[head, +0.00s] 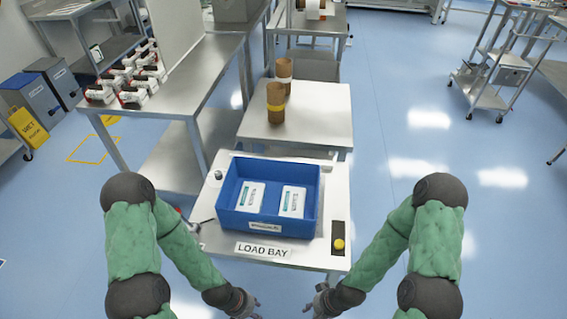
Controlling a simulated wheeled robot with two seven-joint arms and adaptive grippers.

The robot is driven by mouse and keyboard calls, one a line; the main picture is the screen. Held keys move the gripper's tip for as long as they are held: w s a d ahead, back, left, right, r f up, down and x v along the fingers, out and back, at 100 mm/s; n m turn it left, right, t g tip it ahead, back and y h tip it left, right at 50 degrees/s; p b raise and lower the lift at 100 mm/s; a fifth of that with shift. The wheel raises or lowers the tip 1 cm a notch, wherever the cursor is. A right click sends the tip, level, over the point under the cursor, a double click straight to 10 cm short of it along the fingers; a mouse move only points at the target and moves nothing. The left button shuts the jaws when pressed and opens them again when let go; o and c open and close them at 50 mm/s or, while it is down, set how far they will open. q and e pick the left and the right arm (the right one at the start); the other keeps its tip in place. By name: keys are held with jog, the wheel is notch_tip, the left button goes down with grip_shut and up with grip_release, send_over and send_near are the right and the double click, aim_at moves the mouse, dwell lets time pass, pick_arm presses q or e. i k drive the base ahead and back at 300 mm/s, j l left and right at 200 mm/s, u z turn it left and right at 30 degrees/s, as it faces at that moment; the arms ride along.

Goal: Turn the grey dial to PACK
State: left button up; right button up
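A small grey-black round knob (218,175) stands at the back left corner of the load bay table. It may be the grey dial, but its markings are too small to read and no PACK label is legible. My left gripper (250,308) is low in the head view, in front of the table and well apart from the knob. My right gripper (318,307) is also low, in front of the table to the right. Both seem to hold nothing, and their fingers are too small and partly cut off to judge.
The load bay table (225,238) carries a blue bin (233,213) with two white packs. A yellow button (339,243) sits on a dark panel at its right. Brown cylinders (275,105) stand on the table behind. Open floor (430,130) lies to the right.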

aim_at(218, 174)
jog(key=i+l+u, duration=0.15)
jog(key=l+u, duration=0.2)
jog(key=l, duration=0.45)
jog(key=l+u, duration=0.4)
jog(key=l, duration=0.35)
jog(key=k, duration=0.1)
jog(key=j+u, duration=0.1)
jog(key=j, duration=0.9)
